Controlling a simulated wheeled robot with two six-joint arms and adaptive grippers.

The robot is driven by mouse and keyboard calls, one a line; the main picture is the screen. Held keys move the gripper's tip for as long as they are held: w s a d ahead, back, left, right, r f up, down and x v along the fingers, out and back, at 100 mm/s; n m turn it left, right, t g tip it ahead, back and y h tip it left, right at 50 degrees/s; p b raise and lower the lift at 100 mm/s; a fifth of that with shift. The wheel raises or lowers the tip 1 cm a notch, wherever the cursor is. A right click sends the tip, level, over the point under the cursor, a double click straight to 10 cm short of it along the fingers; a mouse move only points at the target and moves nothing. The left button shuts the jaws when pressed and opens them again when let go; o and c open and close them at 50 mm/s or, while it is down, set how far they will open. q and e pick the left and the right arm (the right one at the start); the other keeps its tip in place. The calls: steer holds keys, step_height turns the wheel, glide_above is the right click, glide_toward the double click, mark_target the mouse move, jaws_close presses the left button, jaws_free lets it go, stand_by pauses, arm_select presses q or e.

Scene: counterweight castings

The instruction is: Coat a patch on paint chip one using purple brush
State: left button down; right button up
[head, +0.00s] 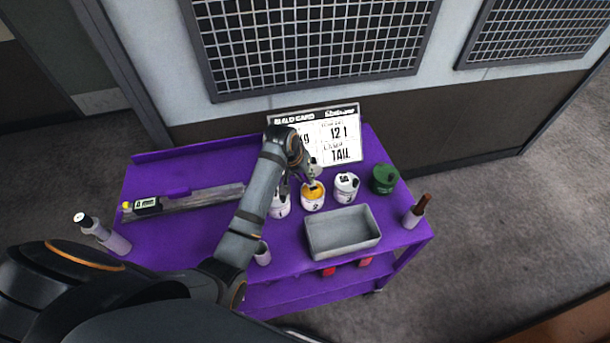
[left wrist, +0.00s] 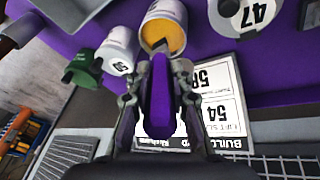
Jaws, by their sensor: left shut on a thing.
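My left gripper (head: 308,181) is over the back row of cans on the purple cart. In the left wrist view the gripper (left wrist: 158,78) is shut on the purple handle of a brush (left wrist: 159,98). The brush's tip end points at the mouth of an open white can of orange-yellow paint (left wrist: 165,33); I cannot tell whether it touches the paint. This can, marked 2, also shows in the head view (head: 313,204). I cannot make out a paint chip in either view. My right gripper is not in view.
White cans stand on both sides, one marked 1 (head: 280,211) and another (head: 346,191). A build card (head: 340,140) stands behind. The purple cart top (head: 160,233) has clear room at left.

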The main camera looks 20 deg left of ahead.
arm_select(q)
steer(key=shift+f, duration=0.6)
stand_by(1.4)
steer(key=shift+r, duration=3.55)
steer(key=shift+f, duration=0.1)
